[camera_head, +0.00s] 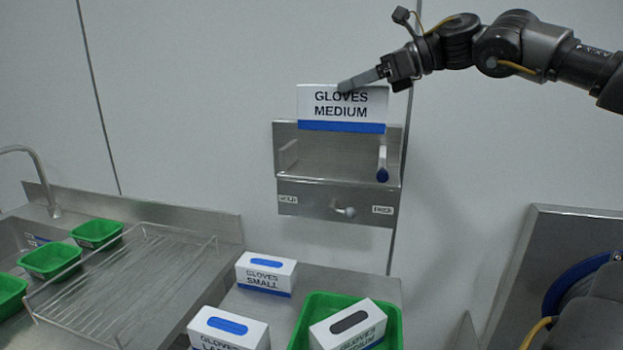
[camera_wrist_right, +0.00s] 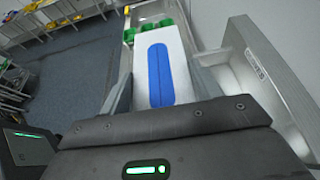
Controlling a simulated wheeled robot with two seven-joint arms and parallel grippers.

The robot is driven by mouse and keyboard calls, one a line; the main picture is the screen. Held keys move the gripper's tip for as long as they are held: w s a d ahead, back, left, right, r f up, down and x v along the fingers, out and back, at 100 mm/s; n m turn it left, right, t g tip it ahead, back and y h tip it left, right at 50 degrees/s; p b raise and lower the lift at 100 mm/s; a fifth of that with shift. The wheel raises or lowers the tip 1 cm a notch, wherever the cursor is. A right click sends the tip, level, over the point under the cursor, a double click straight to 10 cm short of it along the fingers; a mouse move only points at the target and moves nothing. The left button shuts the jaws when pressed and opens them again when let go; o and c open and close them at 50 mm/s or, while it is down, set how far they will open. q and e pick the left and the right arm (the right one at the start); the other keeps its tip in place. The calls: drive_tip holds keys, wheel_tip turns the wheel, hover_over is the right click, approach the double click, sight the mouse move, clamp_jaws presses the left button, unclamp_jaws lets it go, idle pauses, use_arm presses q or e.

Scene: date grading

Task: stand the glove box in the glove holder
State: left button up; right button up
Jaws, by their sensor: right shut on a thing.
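A white box (camera_head: 345,111) labelled "GLOVES MEDIUM", with a blue band along its bottom, is upright in the air. My right gripper (camera_head: 352,84) is shut on it from above right. In the right wrist view, the box (camera_wrist_right: 160,45) sits between the two fingers and shows a blue oval slot. The steel glove holder (camera_head: 337,190) is on the wall just below the box. The box's lower edge overlaps the holder's back plate in the picture; its distance from the wall cannot be told. The holder's pocket looks empty. My left gripper is not in view.
A "GLOVES SMALL" box (camera_head: 266,273) and a partly cut-off box (camera_head: 229,328) stand on the steel counter (camera_head: 330,283). A green tray (camera_head: 312,312) holds another glove box (camera_head: 349,327). A blue-tipped peg (camera_head: 382,166) and a knob (camera_head: 345,211) stick out at the holder.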

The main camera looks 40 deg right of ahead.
drive_tip(key=shift+s+f, duration=0.1)
drive_tip(key=shift+f, duration=0.2)
drive_tip(key=shift+w+a, duration=0.1)
drive_tip(key=shift+w, duration=0.35)
use_arm(q)
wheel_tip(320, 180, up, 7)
drive_tip(key=p, duration=0.7)
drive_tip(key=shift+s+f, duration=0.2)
use_arm(e)
drive_tip(key=w+d+f, duration=0.7)
drive_tip(key=w+f, duration=0.2)
drive_tip(key=w, duration=0.2)
drive_tip(key=shift+w+d+f, duration=0.15)
drive_tip(key=shift+d+f, duration=0.15)
drive_tip(key=shift+f, duration=0.1)
wheel_tip(320, 180, down, 3)
drive_tip(key=p, duration=0.2)
drive_tip(key=shift+w+r+p, duration=0.1)
drive_tip(key=shift+r+p, duration=0.05)
drive_tip(key=shift+p, duration=0.25)
drive_tip(key=shift+d+f, duration=0.15)
drive_tip(key=shift+f, duration=0.1)
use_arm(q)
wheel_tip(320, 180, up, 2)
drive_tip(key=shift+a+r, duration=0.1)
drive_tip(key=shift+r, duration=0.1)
